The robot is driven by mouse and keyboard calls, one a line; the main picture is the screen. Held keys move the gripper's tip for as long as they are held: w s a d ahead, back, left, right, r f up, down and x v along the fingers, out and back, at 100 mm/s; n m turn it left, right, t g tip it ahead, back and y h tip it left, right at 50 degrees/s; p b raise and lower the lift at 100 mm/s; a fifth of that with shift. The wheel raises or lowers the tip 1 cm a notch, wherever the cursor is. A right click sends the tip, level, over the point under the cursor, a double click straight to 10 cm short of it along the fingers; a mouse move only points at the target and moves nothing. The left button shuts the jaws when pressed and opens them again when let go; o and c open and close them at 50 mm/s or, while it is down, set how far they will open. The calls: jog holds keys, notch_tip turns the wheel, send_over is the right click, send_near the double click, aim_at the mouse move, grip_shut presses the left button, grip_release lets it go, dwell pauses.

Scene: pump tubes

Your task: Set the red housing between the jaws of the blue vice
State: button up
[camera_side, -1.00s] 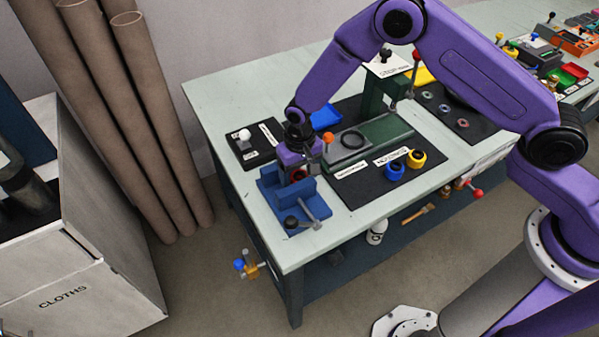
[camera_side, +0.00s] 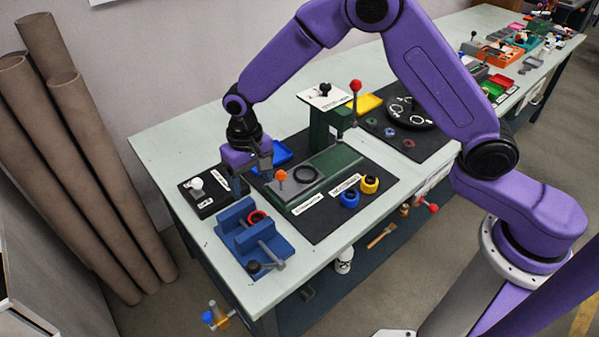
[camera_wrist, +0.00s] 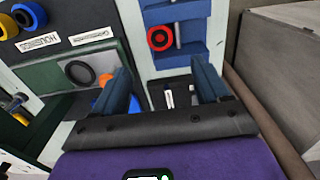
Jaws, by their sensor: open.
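The blue vice (camera_side: 275,246) stands at the table's front left corner, with its handle at the front. The red housing (camera_side: 257,216), a ring with a dark centre, sits between the vice's two jaws. In the wrist view the red housing (camera_wrist: 160,38) shows in the gap of the blue vice (camera_wrist: 178,11), closer to the left end of the gap. I cannot tell whether both jaws touch it. My gripper (camera_side: 262,166) is open and empty, above and behind the vice. The wrist view shows its two fingers (camera_wrist: 164,84) apart with nothing between them.
Blue (camera_side: 349,200) and yellow (camera_side: 369,184) housings lie on the dark mat. A black block with a white knob (camera_side: 196,184) stands left.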

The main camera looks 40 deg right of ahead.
jog(key=s+d+r+n, duration=0.3)
jog(key=s+d+r, duration=0.15)
jog(key=s, duration=0.35)
jog(key=s+d+r+n, duration=0.3)
jog(key=s+r, duration=0.3)
jog(key=s, duration=0.1)
jog(key=s+d+r+n, duration=0.2)
jog(key=s+d+n, duration=0.4)
jog(key=s+d, duration=0.7)
jog(key=s, duration=0.3)
jog(key=shift+r+n, duration=0.2)
jog(key=shift+n, duration=0.1)
